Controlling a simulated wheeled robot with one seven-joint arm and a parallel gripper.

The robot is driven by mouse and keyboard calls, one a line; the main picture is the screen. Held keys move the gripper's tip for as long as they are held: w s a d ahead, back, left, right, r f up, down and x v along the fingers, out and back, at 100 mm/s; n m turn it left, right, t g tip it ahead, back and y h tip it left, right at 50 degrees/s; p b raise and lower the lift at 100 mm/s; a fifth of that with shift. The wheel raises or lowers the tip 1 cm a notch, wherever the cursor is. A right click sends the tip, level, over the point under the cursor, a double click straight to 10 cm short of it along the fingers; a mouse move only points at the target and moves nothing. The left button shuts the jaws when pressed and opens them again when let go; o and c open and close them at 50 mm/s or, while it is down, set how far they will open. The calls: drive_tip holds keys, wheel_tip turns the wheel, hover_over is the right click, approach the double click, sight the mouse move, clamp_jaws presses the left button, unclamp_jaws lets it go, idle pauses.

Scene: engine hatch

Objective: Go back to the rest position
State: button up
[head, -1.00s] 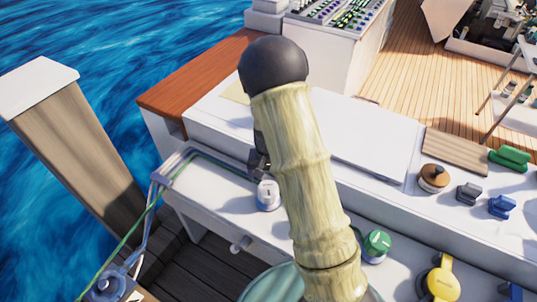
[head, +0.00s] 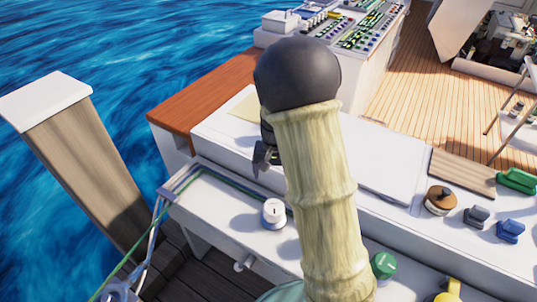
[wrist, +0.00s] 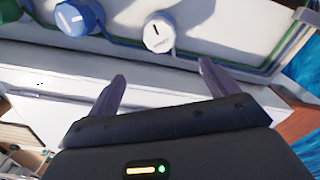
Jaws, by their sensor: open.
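My gripper (wrist: 162,88) is open and empty in the wrist view, its two dark fingers apart, with a white knob (wrist: 159,34) beyond the fingertips and not touched. In the head view my arm covers the middle, and only a small dark part of my gripper (head: 266,157) shows at its left edge. There it hangs above and behind the white knob (head: 274,213), clear of the panel.
A blue knob (wrist: 80,17) sits left of the white one in the wrist view. In the head view, a green knob (head: 383,265), a brown knob (head: 440,199) and a wooden post (head: 85,165) surround the arm. Open water lies at the left.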

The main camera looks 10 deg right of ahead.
drive_tip(key=s+r+n+t+p, duration=0.2)
drive_tip(key=s+r+n+p, duration=0.2)
drive_tip(key=s+r+p, duration=0.5)
drive_tip(key=s+r, duration=0.6)
drive_tip(key=shift+s+t, duration=0.3)
drive_tip(key=shift+f, duration=0.1)
idle(0.7)
